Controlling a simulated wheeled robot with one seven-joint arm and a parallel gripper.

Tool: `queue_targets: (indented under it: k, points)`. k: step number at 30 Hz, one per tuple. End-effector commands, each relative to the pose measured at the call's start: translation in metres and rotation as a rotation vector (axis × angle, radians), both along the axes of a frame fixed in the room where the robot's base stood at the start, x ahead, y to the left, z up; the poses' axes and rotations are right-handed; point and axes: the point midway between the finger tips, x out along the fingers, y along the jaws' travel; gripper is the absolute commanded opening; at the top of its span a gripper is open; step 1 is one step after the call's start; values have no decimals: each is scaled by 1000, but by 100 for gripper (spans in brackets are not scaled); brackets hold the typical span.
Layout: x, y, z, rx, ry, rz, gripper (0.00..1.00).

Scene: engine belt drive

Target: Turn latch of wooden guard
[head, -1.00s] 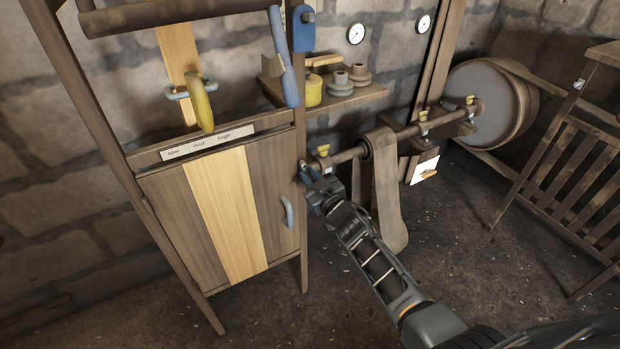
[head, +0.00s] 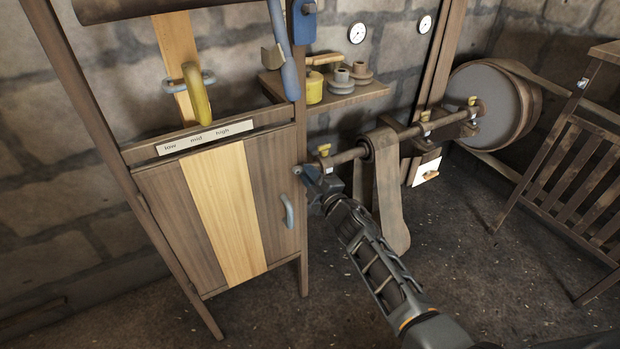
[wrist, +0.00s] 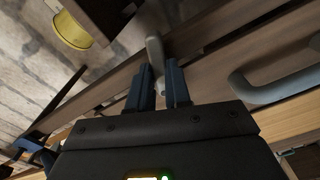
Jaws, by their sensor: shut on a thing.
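The wooden guard (head: 170,228) is a plank door with a pale middle board, closed in its frame, with a grey handle (head: 287,211) at its right edge. The handle also shows at the right of the wrist view (wrist: 275,88). The small grey latch (wrist: 154,52) is on the frame post beside the guard, between my two blue fingers in the wrist view. My gripper (wrist: 159,78) is shut on the latch. In the head view my gripper (head: 309,176) is at the guard's upper right corner and hides most of the latch.
A shaft (head: 350,155) with a hanging belt (head: 393,205) runs close behind my arm to a large wheel (head: 487,105). A shelf (head: 345,95) holds a yellow pot (head: 314,87) and pulleys. A slatted wooden rack (head: 570,165) stands at right. The floor ahead of the guard is clear.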

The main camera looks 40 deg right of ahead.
Motion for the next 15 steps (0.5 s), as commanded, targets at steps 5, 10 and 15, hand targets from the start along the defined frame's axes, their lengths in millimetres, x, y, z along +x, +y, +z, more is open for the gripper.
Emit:
queue_targets:
  k: [5,10,15]
  points:
    - [0,1,-2,-142,42,0,0]
    - [0,1,-3,-248,73,2,0]
    - [0,1,-3,-323,95,2,0]
